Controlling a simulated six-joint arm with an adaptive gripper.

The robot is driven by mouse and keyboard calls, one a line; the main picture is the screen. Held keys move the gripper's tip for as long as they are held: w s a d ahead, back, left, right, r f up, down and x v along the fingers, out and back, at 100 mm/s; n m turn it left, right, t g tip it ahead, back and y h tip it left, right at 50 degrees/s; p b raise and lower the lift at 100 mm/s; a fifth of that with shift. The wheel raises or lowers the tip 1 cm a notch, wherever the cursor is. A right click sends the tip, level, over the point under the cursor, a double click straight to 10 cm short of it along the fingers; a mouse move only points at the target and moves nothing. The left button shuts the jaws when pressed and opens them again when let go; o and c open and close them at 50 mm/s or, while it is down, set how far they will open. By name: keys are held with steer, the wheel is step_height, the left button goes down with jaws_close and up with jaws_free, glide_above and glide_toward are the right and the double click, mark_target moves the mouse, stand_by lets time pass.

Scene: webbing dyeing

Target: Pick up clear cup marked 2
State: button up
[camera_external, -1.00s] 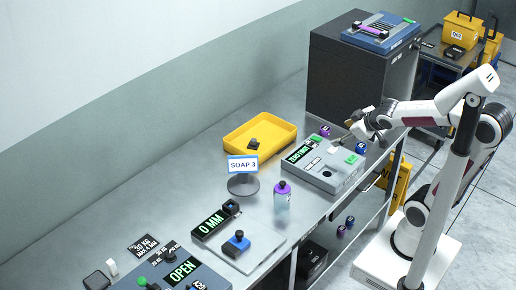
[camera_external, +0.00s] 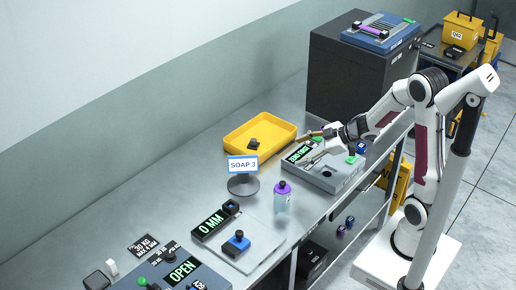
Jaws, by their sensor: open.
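I cannot make out a clear cup marked 2 in this view. The nearest match is a clear, pale blue bottle-like container (camera_external: 282,203) with a purple top, standing upright on the bench; no number on it is legible. My gripper (camera_external: 304,150) is open and empty, with its fingers spread and pointing left.
A yellow tray (camera_external: 229,142) holding a small dark object lies behind. A round stand with a "SOAP 3" sign (camera_external: 243,164) is left of the clear container. A dark cabinet (camera_external: 345,85) stands at the back.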

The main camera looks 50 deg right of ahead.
mark_target(282, 192)
steer(key=s+a+f+n+g+y, duration=0.2)
steer(key=s+a+f+g+y, duration=0.1)
steer(key=s+a+f+y, duration=0.2)
steer(key=s+a+y, duration=0.1)
steer(key=a+y, duration=0.1)
steer(key=a, duration=0.1)
steer(key=shift+s+a+f+n+y, duration=0.15)
steer(key=shift+s+a+n+y, duration=0.1)
steer(key=shift+s+n+y, duration=0.1)
steer(key=shift+x, duration=1.3)
steer(key=shift+a, duration=0.1)
steer(key=shift+r+x, duration=0.2)
steer(key=shift+x, duration=2.45)
